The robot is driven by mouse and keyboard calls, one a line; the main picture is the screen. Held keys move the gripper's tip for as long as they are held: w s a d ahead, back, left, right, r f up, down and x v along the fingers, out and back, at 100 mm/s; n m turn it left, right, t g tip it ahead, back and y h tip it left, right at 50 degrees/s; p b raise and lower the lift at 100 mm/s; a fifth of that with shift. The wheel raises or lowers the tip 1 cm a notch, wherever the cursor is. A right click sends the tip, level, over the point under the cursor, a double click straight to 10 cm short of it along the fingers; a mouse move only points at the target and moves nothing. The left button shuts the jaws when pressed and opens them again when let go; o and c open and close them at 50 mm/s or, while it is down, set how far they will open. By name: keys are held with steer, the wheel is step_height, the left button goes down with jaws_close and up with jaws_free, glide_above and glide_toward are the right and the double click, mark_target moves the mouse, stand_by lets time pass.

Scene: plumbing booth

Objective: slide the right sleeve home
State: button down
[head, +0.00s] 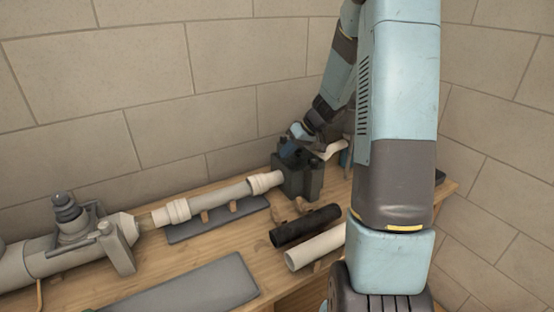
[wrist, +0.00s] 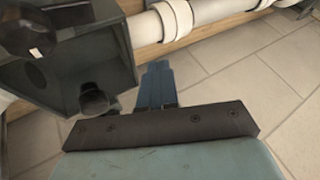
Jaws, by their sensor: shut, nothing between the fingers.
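A cream pipe (head: 233,194) lies on low wooden supports on the bench. The right sleeve (head: 265,182) is a thick cream collar around its right part, just left of a dark block (head: 311,180). A similar left sleeve (head: 172,211) sits near the pipe's left end. In the wrist view a white collar (wrist: 175,18), which looks like the right sleeve, shows beyond the fingertips, beside the dark block (wrist: 122,62). My gripper (wrist: 157,68) is shut and empty, its blue-grey fingers pointing toward that collar.
A black tube (head: 305,226) and a loose cream tube (head: 315,248) lie in front of the block. A grey valve fitting (head: 115,245) stands at the left. A flat grey plate (head: 205,288) lies at the front. Brick walls close the back and right.

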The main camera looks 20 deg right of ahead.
mark_target(272, 175)
steer(key=x, duration=0.9)
